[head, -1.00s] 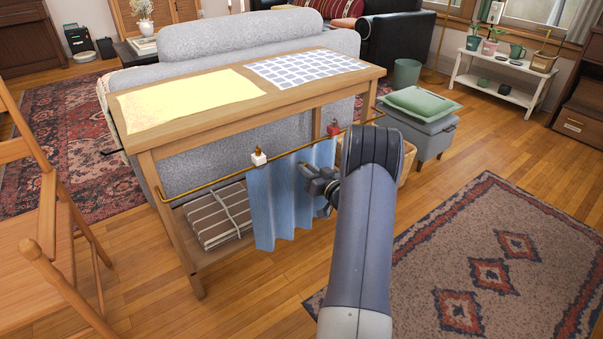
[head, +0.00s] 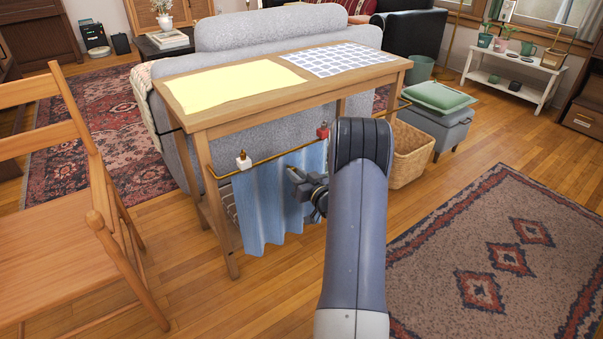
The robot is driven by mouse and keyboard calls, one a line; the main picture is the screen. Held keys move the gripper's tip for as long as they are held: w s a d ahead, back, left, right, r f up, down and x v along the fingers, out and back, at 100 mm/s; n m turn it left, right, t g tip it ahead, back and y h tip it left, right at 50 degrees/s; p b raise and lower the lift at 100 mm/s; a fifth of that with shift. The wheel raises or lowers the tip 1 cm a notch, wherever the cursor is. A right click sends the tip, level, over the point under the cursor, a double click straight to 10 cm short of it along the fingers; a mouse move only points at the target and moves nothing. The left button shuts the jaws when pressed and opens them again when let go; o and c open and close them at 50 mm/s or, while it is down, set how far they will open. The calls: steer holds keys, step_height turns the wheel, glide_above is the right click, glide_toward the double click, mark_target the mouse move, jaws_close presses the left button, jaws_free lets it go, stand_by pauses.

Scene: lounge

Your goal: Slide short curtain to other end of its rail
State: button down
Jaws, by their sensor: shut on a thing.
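The short blue curtain (head: 262,208) hangs from a brass rail (head: 225,174) along the front of a wooden table. A white clip (head: 243,162) sits at its top left and a red clip (head: 322,131) at its top right. The white clip is near the rail's left end; bare rail (head: 396,112) shows to the right beyond my arm. My gripper (head: 298,184) is shut on the curtain towards its right edge, below the red clip. My arm hides part of the rail.
The wooden table (head: 215,118) bears a yellow sheet and a checked cloth. A wooden chair (head: 50,215) stands at the left. A wicker basket (head: 411,158) and a grey stool with a green cushion (head: 440,97) stand at the right. Patterned rug (head: 490,240) lies at the lower right.

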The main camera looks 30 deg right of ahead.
steer(key=shift+a, duration=0.3)
steer(key=c, duration=1.3)
jaws_free()
steer(key=s+p, duration=0.2)
steer(key=s, duration=0.8)
steer(key=shift+s+d+p, duration=0.15)
steer(key=shift+s+p, duration=0.2)
steer(key=shift+s, duration=0.05)
